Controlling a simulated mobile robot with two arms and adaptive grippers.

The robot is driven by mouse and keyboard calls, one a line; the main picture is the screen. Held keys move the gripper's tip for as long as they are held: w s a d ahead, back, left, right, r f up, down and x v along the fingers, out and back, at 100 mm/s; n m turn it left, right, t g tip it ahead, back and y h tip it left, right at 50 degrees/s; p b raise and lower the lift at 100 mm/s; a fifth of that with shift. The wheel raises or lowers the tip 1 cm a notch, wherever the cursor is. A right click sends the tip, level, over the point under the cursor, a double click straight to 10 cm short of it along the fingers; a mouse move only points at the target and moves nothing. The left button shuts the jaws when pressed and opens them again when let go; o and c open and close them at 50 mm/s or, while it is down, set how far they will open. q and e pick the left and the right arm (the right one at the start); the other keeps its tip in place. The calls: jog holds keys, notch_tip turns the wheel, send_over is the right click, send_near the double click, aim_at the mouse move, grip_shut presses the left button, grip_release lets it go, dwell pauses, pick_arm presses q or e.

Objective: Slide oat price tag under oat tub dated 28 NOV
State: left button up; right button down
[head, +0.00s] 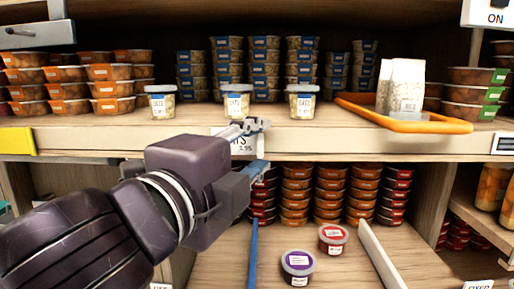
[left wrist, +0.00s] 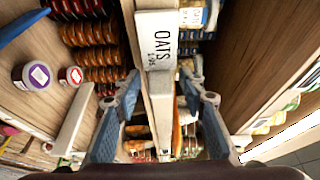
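A white oat price tag reading OATS (head: 240,147) is at the front edge of the upper shelf, partly hidden by my left gripper (head: 258,146). In the left wrist view the tag (left wrist: 157,42) lies between the fingers of my left gripper (left wrist: 158,82). The fingers are open, one on each side of the tag and shelf edge, with gaps showing. My right gripper is not in view.
Stacked oat tubs (head: 264,70) fill the shelf behind. An orange tray (head: 430,125) with pale bags (head: 402,88) stands to the right. Orange-labelled tubs (head: 110,88) are on the left. Below are a purple-lidded tub (head: 298,264), a red-lidded tub (head: 333,236) and dividers.

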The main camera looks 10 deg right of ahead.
pick_arm(q)
jog(key=v, duration=0.7)
jog(key=shift+s, duration=0.25)
